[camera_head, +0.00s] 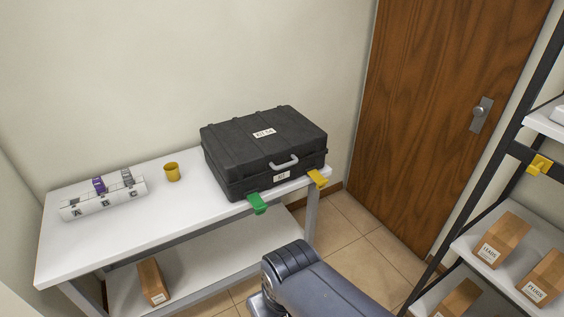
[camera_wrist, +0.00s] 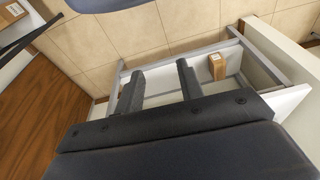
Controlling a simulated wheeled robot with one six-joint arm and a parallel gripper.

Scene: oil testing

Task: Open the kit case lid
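The black kit case (camera_head: 262,150) lies on the right end of the white table with its lid (camera_head: 285,125) shut. A grey handle (camera_head: 284,162) is on its front side, with a white label on the lid and another below the handle. In the head view my arm is at the bottom, right of the table and apart from the case; the fingers are not clearly seen there. In the wrist view my gripper (camera_wrist: 160,72) has its two dark fingers spread apart with nothing between them. I cannot make out the case in that view.
On the table (camera_head: 130,231) stand a yellow cup (camera_head: 172,172) and a white lettered rack (camera_head: 104,199). Green (camera_head: 257,204) and yellow (camera_head: 317,178) clips sit at the front edge. A box (camera_head: 153,282) is on the lower shelf. A shelving unit (camera_head: 463,244) stands right, near a door (camera_head: 445,100).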

